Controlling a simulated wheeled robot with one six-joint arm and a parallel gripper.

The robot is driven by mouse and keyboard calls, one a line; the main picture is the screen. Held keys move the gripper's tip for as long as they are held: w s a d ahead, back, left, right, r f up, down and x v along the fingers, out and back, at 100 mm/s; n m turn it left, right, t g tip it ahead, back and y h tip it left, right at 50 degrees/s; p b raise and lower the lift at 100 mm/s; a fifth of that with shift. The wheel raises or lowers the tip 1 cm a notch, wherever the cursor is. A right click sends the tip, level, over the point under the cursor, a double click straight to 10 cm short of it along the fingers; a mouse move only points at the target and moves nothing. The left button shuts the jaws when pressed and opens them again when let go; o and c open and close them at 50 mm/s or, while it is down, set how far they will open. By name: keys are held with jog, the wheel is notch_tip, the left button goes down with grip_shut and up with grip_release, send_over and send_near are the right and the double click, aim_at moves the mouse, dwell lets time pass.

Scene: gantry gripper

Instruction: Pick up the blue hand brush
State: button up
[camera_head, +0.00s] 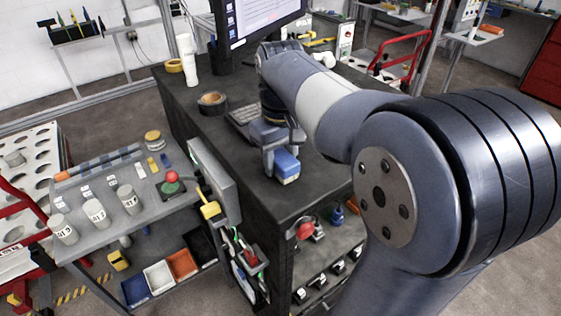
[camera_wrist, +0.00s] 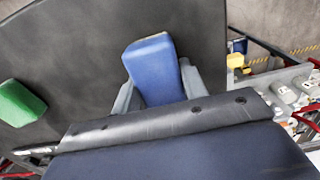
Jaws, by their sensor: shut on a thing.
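The blue hand brush (camera_head: 287,163) is a blue block with a pale edge along its underside, over the dark tabletop in the head view. My gripper (camera_head: 277,157) reaches down to it and is shut on it. In the wrist view the brush (camera_wrist: 153,66) shows its blue top between the two grey fingers of my gripper (camera_wrist: 158,88). Its near end is hidden behind my wrist. I cannot tell whether the brush touches the tabletop.
The dark workbench (camera_head: 305,190) carries a black tape roll (camera_head: 212,103), a keyboard (camera_head: 243,118) and a monitor (camera_head: 262,20). A green block (camera_wrist: 20,102) lies left in the wrist view. A grey cart (camera_head: 100,235) with bottles and bins stands left of the bench.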

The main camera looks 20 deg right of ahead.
aim_at(280, 155)
jog(key=shift+c, duration=1.2)
notch_tip(280, 155, up, 11)
jog(key=shift+f, duration=0.2)
jog(key=o, duration=0.5)
jog(key=c, duration=0.4)
jog(key=shift+a, duration=0.1)
